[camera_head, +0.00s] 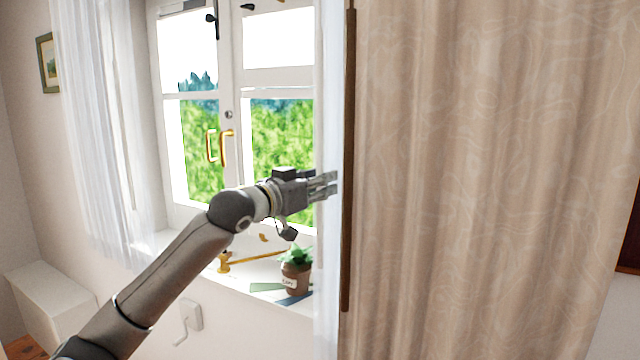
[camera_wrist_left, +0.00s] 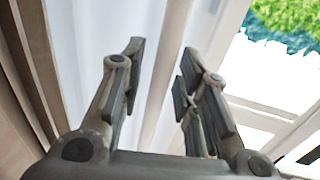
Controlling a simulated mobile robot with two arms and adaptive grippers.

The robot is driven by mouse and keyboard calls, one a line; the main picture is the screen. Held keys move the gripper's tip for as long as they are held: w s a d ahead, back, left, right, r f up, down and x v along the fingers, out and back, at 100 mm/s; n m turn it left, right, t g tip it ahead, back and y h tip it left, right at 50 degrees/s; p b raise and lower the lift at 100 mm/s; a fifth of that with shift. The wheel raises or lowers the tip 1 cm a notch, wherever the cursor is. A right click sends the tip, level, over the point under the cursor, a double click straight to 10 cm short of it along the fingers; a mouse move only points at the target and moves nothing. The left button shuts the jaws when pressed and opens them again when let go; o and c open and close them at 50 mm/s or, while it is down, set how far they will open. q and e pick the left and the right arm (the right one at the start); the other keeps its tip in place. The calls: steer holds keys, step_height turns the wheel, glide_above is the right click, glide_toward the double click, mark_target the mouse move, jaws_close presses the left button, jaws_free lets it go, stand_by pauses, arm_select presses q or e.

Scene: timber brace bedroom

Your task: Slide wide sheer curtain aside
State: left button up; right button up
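A white sheer curtain (camera_head: 105,130) hangs left of the window. A narrow white sheer strip (camera_head: 327,270) hangs at the window's right side, beside a broad beige patterned curtain (camera_head: 480,180) with a dark wooden bar (camera_head: 348,140) along its left edge. I cannot tell which one the task means. My left gripper (camera_head: 331,184) points right, its fingertips at the white strip, just short of the bar. In the left wrist view its fingers (camera_wrist_left: 163,70) are apart, with white folds (camera_wrist_left: 160,30) beyond and between them; contact is unclear. My right gripper is out of view.
The window (camera_head: 235,80) has brass handles (camera_head: 226,148). Below my left gripper, the sill (camera_head: 170,243) bears a potted plant (camera_head: 296,272) and a brass item (camera_head: 224,262). A white box-like ledge (camera_head: 50,295) stands at lower left.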

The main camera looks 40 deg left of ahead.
arm_select(q)
steer(key=s, duration=1.2)
steer(key=shift+d, duration=0.25)
stand_by(0.7)
